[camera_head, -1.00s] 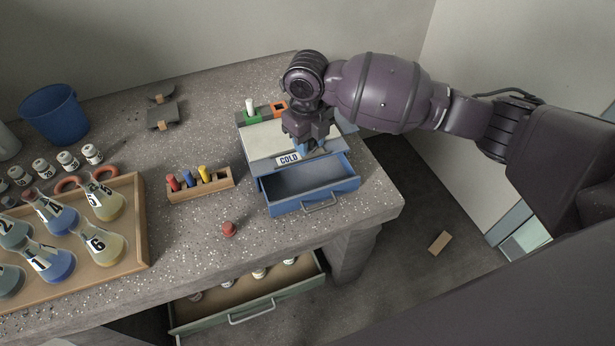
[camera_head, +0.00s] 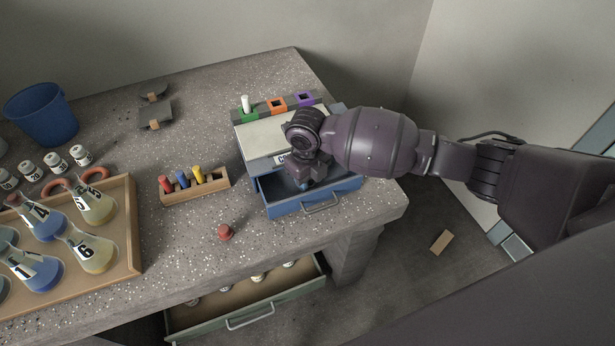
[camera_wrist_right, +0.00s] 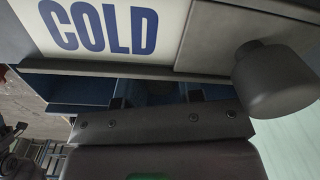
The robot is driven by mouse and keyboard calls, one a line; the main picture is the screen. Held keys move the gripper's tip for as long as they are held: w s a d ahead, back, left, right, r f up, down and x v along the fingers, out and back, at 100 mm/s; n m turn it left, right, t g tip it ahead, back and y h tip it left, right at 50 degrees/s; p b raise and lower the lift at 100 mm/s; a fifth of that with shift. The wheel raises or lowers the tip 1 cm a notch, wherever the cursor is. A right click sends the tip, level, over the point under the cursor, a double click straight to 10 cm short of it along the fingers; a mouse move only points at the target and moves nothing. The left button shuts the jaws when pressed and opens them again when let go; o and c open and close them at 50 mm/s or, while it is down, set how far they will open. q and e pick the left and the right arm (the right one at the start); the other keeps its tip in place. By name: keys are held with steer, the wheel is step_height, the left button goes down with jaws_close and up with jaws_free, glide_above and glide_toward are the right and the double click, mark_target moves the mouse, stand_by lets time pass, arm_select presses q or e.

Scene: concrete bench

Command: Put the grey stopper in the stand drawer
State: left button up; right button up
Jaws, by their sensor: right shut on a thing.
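The stand (camera_head: 262,139) has a pale top and a "COLD" label, which shows large in the wrist view (camera_wrist_right: 105,27). Its blue drawer (camera_head: 338,193) is pulled open at the front. My right gripper (camera_head: 305,185) points down into the drawer opening, between its walls. In the wrist view its two fingertips (camera_wrist_right: 157,98) are close together over the blue interior, shut on a small dark grey thing that I take for the grey stopper (camera_wrist_right: 160,88). The stopper is mostly hidden by the gripper, and I cannot tell if it touches the drawer floor. My left gripper is out of view.
A rack with coloured pegs (camera_head: 196,188) and a red stopper (camera_head: 225,232) lie left of the drawer. A flask tray (camera_head: 134,225), small jars and a blue bucket (camera_head: 42,115) stand further left. An open bench drawer (camera_head: 250,314) juts out below.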

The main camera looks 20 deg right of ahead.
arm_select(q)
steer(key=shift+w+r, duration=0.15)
arm_select(e)
steer(key=shift+f, duration=0.2)
steer(key=o, duration=1)
steer(key=shift+c, duration=0.2)
step_height(320, 180, up, 6)
steer(key=shift+a+f+p, duration=0.1)
steer(key=shift+p, duration=0.55)
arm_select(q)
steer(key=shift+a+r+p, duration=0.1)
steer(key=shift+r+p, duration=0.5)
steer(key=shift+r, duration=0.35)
arm_select(e)
step_height(320, 180, up, 7)
steer(key=shift+f, duration=0.15)
steer(key=shift+a, duration=0.1)
